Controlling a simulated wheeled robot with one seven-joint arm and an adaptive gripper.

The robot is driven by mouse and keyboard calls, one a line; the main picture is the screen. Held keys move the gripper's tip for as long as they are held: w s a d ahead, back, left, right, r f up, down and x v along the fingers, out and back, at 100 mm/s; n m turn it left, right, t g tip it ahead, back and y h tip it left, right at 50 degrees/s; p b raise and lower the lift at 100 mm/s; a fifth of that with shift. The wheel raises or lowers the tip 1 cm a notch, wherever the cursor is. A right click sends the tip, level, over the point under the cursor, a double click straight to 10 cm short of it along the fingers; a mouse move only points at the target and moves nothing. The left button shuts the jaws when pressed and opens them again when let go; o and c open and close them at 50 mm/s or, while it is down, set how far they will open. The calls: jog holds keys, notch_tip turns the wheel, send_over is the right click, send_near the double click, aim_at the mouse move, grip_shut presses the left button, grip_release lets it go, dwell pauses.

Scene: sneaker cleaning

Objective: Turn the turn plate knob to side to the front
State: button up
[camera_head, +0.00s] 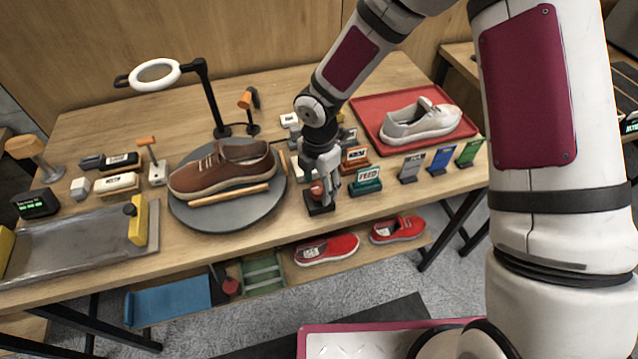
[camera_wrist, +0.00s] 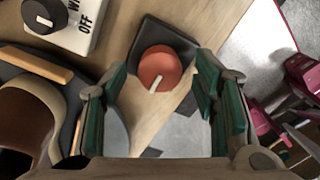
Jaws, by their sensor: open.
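The turn plate knob is a round red knob (camera_wrist: 160,68) with a white pointer line, on a black square base (camera_wrist: 150,35). In the wrist view the line points toward the lower left. In the head view the red knob (camera_head: 317,188) sits at the table's front edge, partly hidden by my gripper. The grey round turn plate (camera_head: 240,217) is left of it and bears a brown sneaker (camera_head: 222,170) and a wooden stick (camera_head: 228,194). My gripper (camera_wrist: 165,95) is open and empty, above the knob, its fingers to either side; I cannot tell whether they touch it.
A white box with a black dial marked OFF (camera_wrist: 82,22) is close to the knob. A teal FEED sign (camera_head: 366,182) and other signs stand to the right. A red tray (camera_head: 372,108) with a white sneaker is behind. Red shoes (camera_head: 327,249) lie on the lower shelf.

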jog(key=shift+f, duration=0.15)
jog(key=shift+c, duration=0.3)
jog(key=c, duration=1.1)
